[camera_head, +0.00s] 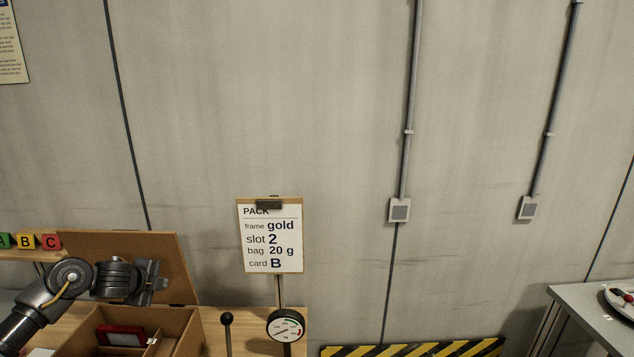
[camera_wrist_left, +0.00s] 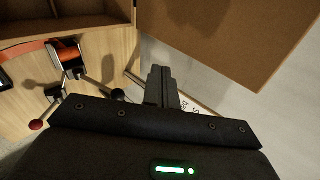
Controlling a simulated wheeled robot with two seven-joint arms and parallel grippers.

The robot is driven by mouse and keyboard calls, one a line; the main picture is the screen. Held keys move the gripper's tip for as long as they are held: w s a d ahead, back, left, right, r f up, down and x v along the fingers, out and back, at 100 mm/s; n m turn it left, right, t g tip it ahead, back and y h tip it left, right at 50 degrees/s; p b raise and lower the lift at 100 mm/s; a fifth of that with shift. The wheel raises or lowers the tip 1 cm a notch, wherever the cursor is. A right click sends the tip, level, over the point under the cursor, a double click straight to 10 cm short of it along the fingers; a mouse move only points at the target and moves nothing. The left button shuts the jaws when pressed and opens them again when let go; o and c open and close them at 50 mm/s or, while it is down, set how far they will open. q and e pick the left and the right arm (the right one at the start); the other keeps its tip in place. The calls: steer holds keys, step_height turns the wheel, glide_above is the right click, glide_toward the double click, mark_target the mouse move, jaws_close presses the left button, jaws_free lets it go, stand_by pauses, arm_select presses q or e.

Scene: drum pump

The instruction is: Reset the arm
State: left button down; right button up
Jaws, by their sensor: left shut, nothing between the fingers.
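My left gripper (camera_head: 154,282) comes in from the left in the head view. It is shut and empty, in front of the brown raised lid (camera_head: 130,255) of a wooden box (camera_head: 178,330). The left wrist view shows its closed fingers (camera_wrist_left: 161,86) pointing away, with the brown board on the right. A red-framed item (camera_head: 122,335) lies inside the box. My right gripper is not in view.
A sign (camera_head: 270,237) reads frame gold, slot 2, bag 20 g, card B. Below it are a round gauge (camera_head: 286,325) and a black-knobbed lever (camera_head: 227,319). Lettered blocks (camera_head: 27,241) stand at left. A grey table (camera_head: 590,315) is at right, beyond a striped barrier (camera_head: 420,348).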

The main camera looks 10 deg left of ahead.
arm_select(q)
steer(key=s+d+f+n+h, duration=0.1)
steer(key=s+d+f+n, duration=0.1)
steer(key=s+d+f, duration=0.55)
steer(key=s+d+f+n, duration=0.3)
steer(key=s+d+f, duration=0.35)
steer(key=d, duration=0.65)
steer(key=s+d+f+n+g, duration=0.2)
steer(key=s+d+n, duration=0.15)
steer(key=s, duration=0.55)
steer(key=s+d+f+n+g, duration=0.15)
steer(key=s+n, duration=0.25)
steer(key=s, duration=0.5)
steer(key=s+d+f+n+g, duration=0.1)
steer(key=s+d+n+g, duration=0.2)
steer(key=s, duration=0.6)
step_height(320, 180, down, 33)
steer(key=b, duration=0.8)
steer(key=s+a+f+g+b, duration=0.1)
steer(key=s+f+b, duration=0.2)
steer(key=s+f, duration=0.5)
steer(key=s+a+f+g+b, duration=0.1)
steer(key=s+a+f+b, duration=0.1)
steer(key=s+f, duration=0.7)
step_height(320, 180, down, 6)
steer(key=shift+a+f+b, duration=0.15)
steer(key=shift+a+b, duration=0.05)
steer(key=shift+b, duration=0.45)
